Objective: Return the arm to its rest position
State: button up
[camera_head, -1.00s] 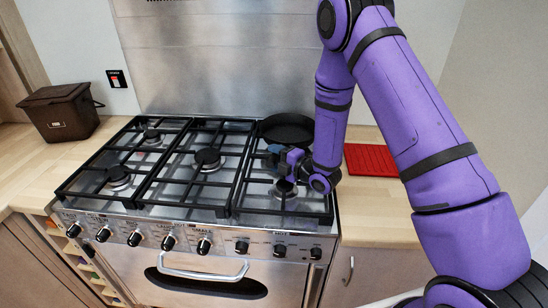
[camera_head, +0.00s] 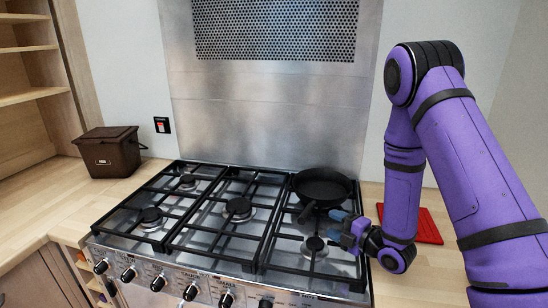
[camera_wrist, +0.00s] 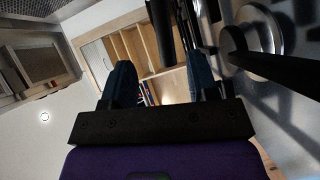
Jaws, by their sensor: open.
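My purple arm comes in from the right of the head view, bent at the elbow. My gripper (camera_head: 345,223) is over the right part of the range cooker (camera_head: 190,262), just in front of the black frying pan (camera_head: 322,187). The pan sits on the back right burner, its handle pointing toward the front left. In the wrist view my gripper (camera_wrist: 160,84) shows two dark blue fingers, spread apart with nothing between them. I cannot tell whether the gripper touches the pan handle.
A red ribbed mat (camera_head: 428,228) lies on the worktop behind my forearm. A brown lidded bin (camera_head: 110,152) stands on the left worktop. The black pan supports (camera_head: 205,220) rise above the hob. The left and middle burners are bare.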

jog(key=s+d+r+m+g+h, duration=0.1)
jog(key=d+r+m+h, duration=0.25)
jog(key=r, duration=0.35)
jog(key=s+d+r+m+g+h, duration=0.1)
jog(key=d+r+m+h, duration=0.15)
jog(key=r+m, duration=0.35)
jog(key=s+d+r+m+h, duration=0.2)
jog(key=r+m+h, duration=0.15)
jog(key=r, duration=0.55)
jog(key=s+r+m+g, duration=0.2)
jog(key=s+r+m, duration=0.1)
jog(key=s, duration=0.5)
jog(key=s+r+m+g, duration=0.2)
jog(key=s+r+m, duration=0.1)
jog(key=s, duration=0.6)
jog(key=s+r+m+g, duration=0.2)
jog(key=s+m, duration=0.3)
jog(key=s, duration=0.4)
jog(key=shift+a+r+h, duration=0.3)
jog(key=shift+r+h, duration=0.15)
jog(key=shift+r, duration=0.05)
